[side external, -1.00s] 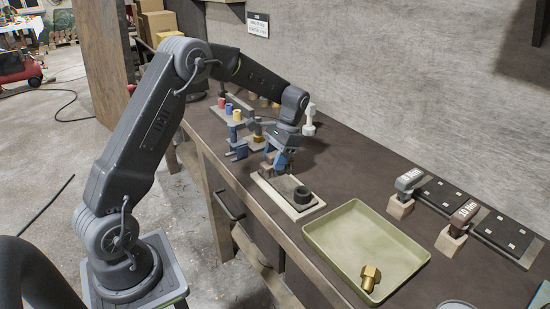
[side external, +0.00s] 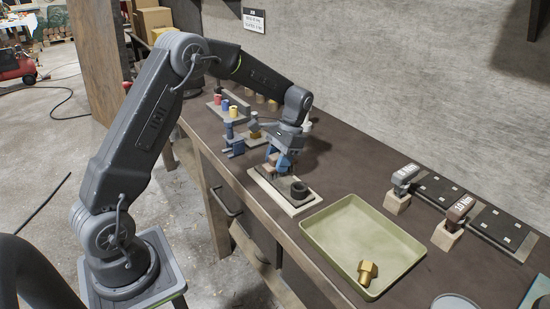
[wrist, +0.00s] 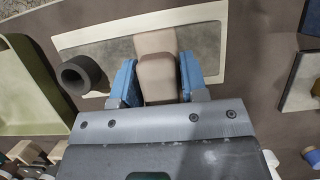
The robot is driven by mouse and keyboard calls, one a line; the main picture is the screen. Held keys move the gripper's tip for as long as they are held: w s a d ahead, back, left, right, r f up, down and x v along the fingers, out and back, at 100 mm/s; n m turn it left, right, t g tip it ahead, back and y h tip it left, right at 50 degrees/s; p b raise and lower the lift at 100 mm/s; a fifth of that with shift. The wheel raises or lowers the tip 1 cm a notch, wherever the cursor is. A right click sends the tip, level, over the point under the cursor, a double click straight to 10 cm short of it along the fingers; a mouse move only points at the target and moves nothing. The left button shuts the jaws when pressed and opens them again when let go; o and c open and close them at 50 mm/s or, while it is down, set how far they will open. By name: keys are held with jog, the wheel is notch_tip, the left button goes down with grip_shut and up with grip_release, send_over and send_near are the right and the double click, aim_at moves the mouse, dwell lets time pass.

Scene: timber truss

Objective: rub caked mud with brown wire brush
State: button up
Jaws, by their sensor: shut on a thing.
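My gripper (side external: 279,161) is shut on a tan, brown-handled block, the brush (wrist: 157,68), held between its two blue fingers. The gripper is over the dark grey plate (wrist: 212,48), which sits in a cream frame. The brush covers part of the plate, and its bristles are hidden below it. I cannot tell whether it touches the surface. No patch of caked mud can be made out clearly. In the side view the plate (side external: 283,188) lies near the bench's front edge.
A black ring (wrist: 82,75) stands on the plate, left of the brush in the wrist view. A green tray (side external: 340,238) holding a brass bolt (side external: 367,271) lies beside the plate. Coloured cylinders (side external: 225,104) stand farther back.

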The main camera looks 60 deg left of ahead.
jog(key=shift+a, duration=1.45)
jog(key=shift+d, duration=0.8)
jog(key=shift+d+f, duration=0.1)
jog(key=shift+d, duration=0.7)
jog(key=shift+a, duration=1.6)
jog(key=shift+d, duration=1.6)
jog(key=shift+a+f, duration=0.1)
jog(key=shift+a, duration=1.55)
